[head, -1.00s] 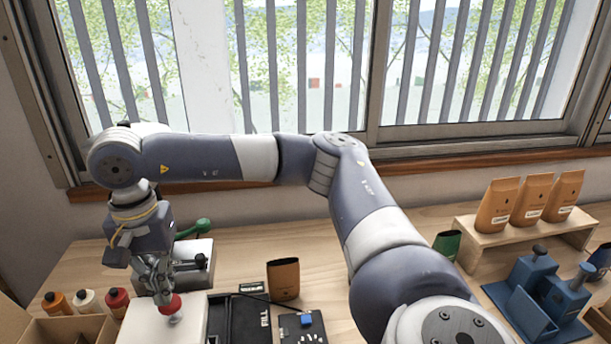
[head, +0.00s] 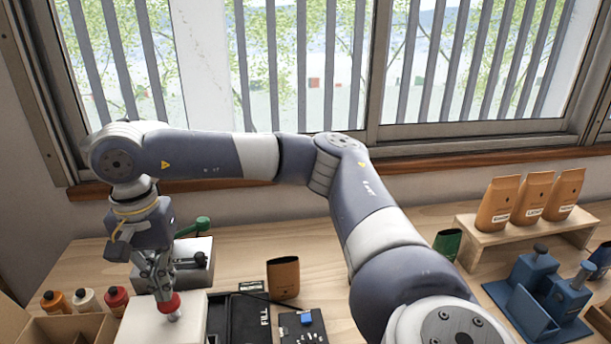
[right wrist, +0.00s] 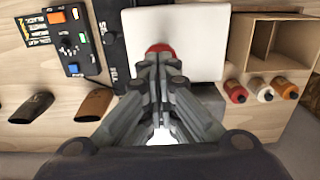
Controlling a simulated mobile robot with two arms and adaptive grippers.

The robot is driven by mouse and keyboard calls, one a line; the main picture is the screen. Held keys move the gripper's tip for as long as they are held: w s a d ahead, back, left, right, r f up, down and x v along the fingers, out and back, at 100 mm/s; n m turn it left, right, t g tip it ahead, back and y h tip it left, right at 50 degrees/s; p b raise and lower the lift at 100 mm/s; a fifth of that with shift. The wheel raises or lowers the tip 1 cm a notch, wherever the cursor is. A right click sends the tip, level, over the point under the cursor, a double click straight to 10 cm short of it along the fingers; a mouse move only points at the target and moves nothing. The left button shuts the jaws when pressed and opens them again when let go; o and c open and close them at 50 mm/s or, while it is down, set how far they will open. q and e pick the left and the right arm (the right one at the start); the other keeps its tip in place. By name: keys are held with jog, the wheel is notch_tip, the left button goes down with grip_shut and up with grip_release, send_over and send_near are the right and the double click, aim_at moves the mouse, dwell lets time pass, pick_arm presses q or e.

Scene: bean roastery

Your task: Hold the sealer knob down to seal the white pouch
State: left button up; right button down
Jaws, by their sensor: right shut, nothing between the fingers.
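A round red knob (head: 169,303) sits on a white block (head: 140,328) at the lower left of the head view. My right gripper (head: 161,295) is shut and empty, pointing down with its fingertips at the knob. In the right wrist view the red knob (right wrist: 160,47) shows just past the shut fingertips (right wrist: 160,64), over the white surface (right wrist: 195,50). Fingertips and knob overlap in both views, so I cannot tell whether they press on it. I cannot make out a separate white pouch. My left gripper is not in view.
Several small bottles (head: 85,299) and a cardboard box (head: 60,328) are on the left. A black tray (head: 250,318), a control box (head: 302,325) and a brown pouch (head: 284,278) are on the right.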

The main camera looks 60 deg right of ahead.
jog(key=shift+f, duration=0.15)
jog(key=shift+f+b, duration=1.7)
jog(key=shift+f, duration=0.1)
dwell(1.1)
jog(key=shift+r+p, duration=1.6)
jog(key=shift+r, duration=1.5)
jog(key=shift+f, duration=0.1)
